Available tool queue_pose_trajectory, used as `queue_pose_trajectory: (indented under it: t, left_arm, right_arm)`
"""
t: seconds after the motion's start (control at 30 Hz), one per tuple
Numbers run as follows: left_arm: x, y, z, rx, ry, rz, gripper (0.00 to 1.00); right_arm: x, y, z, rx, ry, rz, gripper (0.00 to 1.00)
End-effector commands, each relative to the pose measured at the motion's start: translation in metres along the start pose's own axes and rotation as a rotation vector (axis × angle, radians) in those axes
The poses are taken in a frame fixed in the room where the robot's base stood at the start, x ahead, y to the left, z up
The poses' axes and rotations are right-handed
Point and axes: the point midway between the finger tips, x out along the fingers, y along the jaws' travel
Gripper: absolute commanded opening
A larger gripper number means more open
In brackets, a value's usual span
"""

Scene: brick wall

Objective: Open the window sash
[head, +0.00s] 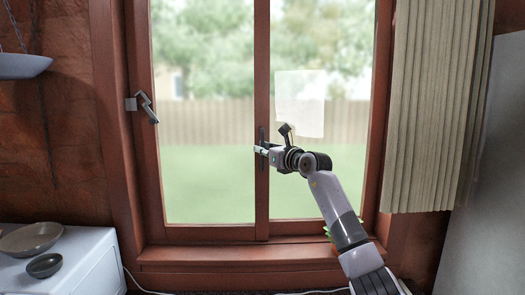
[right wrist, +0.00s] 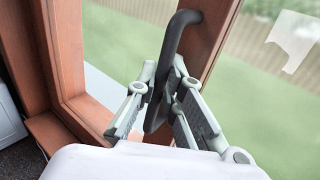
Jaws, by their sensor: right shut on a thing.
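The window (head: 262,60) has a red-brown wooden frame and two glazed sashes side by side, meeting at a middle stile. A dark handle (head: 262,135) stands on that stile. My right gripper (head: 262,150) is at the handle, reaching in from the lower right. In the right wrist view the dark bar of the handle (right wrist: 178,40) runs down between the two fingers of the gripper (right wrist: 162,75), which are shut on it. A second, grey handle (head: 147,106) sits on the left side of the frame, with nothing touching it. My left gripper is out of view.
A beige curtain (head: 428,110) hangs at the right of the window. A white cabinet (head: 85,272) with two bowls stands at the lower left. A sill (head: 200,267) runs below the window, and a hanging tray (head: 20,67) is at the upper left.

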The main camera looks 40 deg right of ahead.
Motion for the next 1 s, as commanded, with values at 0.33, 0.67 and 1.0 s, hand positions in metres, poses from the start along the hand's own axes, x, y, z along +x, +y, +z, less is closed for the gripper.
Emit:
queue_pose_trajectory:
  t: [0.33,0.67,1.0]
  left_arm:
    - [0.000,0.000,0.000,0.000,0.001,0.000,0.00]
    - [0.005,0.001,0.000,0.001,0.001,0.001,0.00]
    - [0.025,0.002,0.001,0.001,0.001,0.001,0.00]
  right_arm:
    - [0.000,0.000,0.000,0.000,0.000,0.000,0.00]
    - [-0.007,-0.012,-0.002,-0.002,0.001,-0.004,0.00]
    - [-0.053,-0.081,-0.002,-0.003,0.003,-0.012,0.00]
